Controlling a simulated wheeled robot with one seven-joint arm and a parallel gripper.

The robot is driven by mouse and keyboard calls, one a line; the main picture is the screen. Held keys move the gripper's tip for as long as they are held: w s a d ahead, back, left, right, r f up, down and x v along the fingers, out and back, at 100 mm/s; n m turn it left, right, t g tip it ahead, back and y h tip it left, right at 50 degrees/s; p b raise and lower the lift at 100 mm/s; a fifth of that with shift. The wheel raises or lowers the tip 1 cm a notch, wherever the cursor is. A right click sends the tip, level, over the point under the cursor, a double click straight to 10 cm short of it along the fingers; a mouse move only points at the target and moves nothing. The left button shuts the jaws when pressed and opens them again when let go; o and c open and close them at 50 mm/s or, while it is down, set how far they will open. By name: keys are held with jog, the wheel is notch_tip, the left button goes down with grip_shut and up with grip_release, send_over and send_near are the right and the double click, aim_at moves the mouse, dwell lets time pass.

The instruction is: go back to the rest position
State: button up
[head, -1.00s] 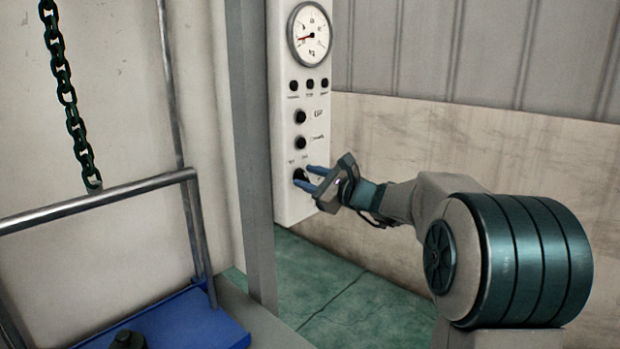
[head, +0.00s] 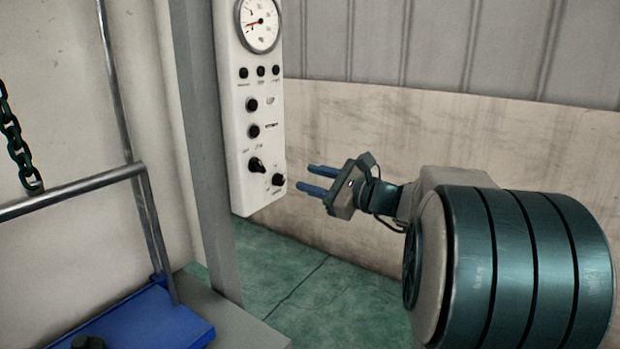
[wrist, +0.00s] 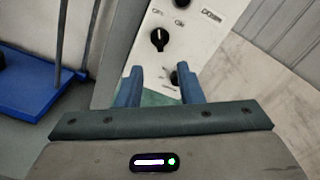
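My gripper (head: 315,179) is to the right of the white control panel (head: 262,85), apart from it in the head view. Its two blue fingers are spread with nothing between them. In the wrist view the gripper (wrist: 160,75) also shows open, with the lower part of the panel (wrist: 197,45) beyond the fingertips.
A grey post (head: 207,150) stands left of the panel. A blue platform (head: 150,325) with a metal rail (head: 75,190) is at lower left, and a dark chain (head: 18,150) hangs there. A stained wall (head: 400,130) stands behind my arm. Green floor (head: 290,285) lies clear below.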

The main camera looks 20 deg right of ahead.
jog(key=s+a+f+n+g+h+p, duration=0.2)
jog(key=s+a+f+n+g+p, duration=0.2)
jog(key=s+a+n+g+p, duration=0.6)
jog(key=s+d+n+g+h+p, duration=0.1)
jog(key=s+n+h+p, duration=0.5)
jog(key=s+n, duration=0.6)
jog(key=shift+s+d+f+g+h, duration=0.25)
jog(key=shift+s+d+g+h, duration=0.25)
jog(key=shift+s+h, duration=1)
jog(key=shift+s, duration=0.2)
